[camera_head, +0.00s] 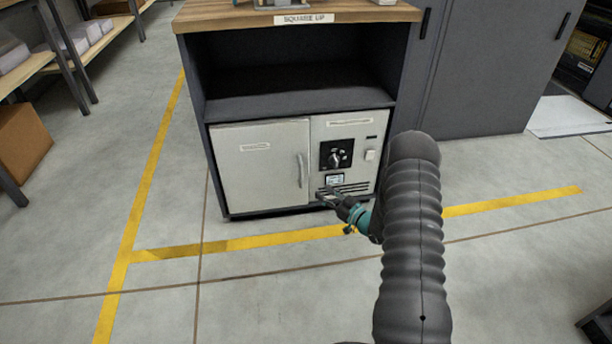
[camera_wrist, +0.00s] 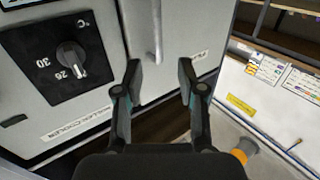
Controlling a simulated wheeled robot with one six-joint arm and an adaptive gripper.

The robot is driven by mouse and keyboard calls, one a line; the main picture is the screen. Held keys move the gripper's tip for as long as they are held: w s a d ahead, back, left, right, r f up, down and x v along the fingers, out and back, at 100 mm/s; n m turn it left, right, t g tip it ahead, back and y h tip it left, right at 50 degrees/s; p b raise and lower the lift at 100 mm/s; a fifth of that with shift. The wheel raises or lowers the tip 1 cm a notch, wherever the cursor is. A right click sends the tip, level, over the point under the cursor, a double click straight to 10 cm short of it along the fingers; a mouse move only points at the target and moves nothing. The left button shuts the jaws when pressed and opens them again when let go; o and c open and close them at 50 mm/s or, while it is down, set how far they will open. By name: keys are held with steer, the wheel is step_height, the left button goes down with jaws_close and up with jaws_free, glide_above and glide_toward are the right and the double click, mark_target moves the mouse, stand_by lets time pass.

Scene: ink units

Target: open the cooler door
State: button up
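The cooler is a pale grey unit in the lower part of a dark cabinet. Its door (camera_head: 255,165) on the left is shut, with a vertical bar handle (camera_head: 301,170) near its right edge. In the wrist view, which is turned round, the handle (camera_wrist: 156,30) lies ahead of the fingertips, roughly in line with the gap between them. My gripper (camera_head: 326,194) is in front of the control panel's lower part, right of and below the handle. In the wrist view my gripper (camera_wrist: 160,75) is open and empty, its two dark fingers apart. Contact with the handle does not show.
The control panel has a black dial (camera_head: 336,154), a white switch (camera_head: 370,155) and vent slots. An open shelf (camera_head: 295,103) is above the cooler. Tall grey cabinets (camera_head: 490,70) stand right; shelving with a cardboard box (camera_head: 22,140) stands left. Floor before the door is clear.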

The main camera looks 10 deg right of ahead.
mark_target(301, 185)
steer(key=x, duration=1.3)
steer(key=shift+d, duration=0.15)
jaws_close()
